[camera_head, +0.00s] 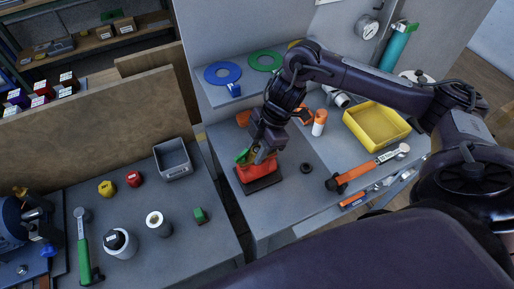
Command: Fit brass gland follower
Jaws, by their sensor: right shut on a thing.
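My right gripper (260,156) reaches down over a red valve body (270,173) on a dark base plate (262,184) on the right bench. It is shut on a small brass-coloured piece that looks like the gland follower, mostly hidden by the fingers. I cannot tell whether that piece touches the valve. A green part (242,157) shows beside the fingers at the valve's left. My left gripper is not in view.
A gap separates the benches.

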